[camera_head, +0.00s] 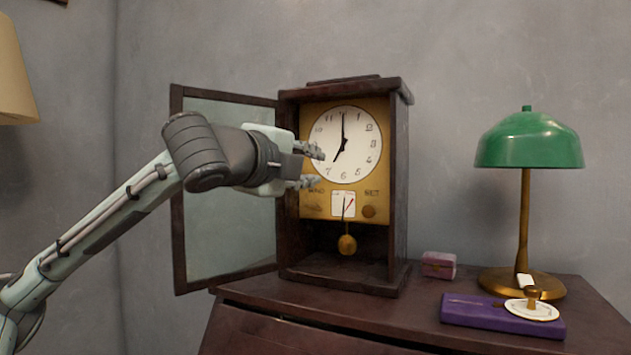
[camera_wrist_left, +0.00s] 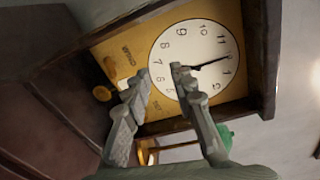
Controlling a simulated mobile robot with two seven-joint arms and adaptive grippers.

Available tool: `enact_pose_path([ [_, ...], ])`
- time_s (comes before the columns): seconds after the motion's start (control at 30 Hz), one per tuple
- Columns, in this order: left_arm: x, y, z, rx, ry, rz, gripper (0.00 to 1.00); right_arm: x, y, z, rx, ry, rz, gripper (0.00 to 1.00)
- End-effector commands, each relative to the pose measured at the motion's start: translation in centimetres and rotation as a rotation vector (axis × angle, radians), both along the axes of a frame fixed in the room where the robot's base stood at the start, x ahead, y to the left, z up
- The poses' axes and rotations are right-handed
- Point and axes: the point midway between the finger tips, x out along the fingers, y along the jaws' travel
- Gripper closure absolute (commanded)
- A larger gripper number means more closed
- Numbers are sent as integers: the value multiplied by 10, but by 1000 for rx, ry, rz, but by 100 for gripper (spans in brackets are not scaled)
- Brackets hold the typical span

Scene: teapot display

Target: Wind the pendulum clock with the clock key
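The pendulum clock (camera_head: 398,190) stands upright on a dark chest with its glass door (camera_head: 225,200) swung open to the left. Its white dial (camera_head: 352,160) has a "WIND" label at lower left and a "SET" label with a round hole (camera_head: 369,212) at lower right. A gold pendulum bob (camera_head: 347,245) hangs below. My left gripper (camera_head: 316,167) is in front of the dial's left side, fingers apart. In the left wrist view the gripper (camera_wrist_left: 162,82) holds nothing between its fingertips, and the dial (camera_wrist_left: 200,60) lies beyond. I cannot make out the clock key for certain.
On the chest (camera_head: 400,318), right of the clock, are a small pink box (camera_head: 438,265), a green-shaded lamp (camera_head: 528,140), and a purple box or book (camera_head: 475,312) bearing a white dish (camera_head: 540,311) with a brass-coloured piece. A pale lampshade (camera_head: 12,75) is at far left.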

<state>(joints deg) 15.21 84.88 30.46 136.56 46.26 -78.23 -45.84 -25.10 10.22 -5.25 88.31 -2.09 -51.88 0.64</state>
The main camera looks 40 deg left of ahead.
Motion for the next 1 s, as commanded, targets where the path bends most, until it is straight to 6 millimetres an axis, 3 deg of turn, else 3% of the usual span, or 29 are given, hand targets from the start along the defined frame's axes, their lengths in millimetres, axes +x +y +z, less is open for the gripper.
enact_pose_path([
  [0.7, -45, -14, -7, -10, 11, 1, 74, 0, 0, -17, 0, 0, 0, 60],
  [1.0, -49, -15, -8, -9, 14, 2, 74, 0, 0, -17, 0, 0, 0, 60],
])
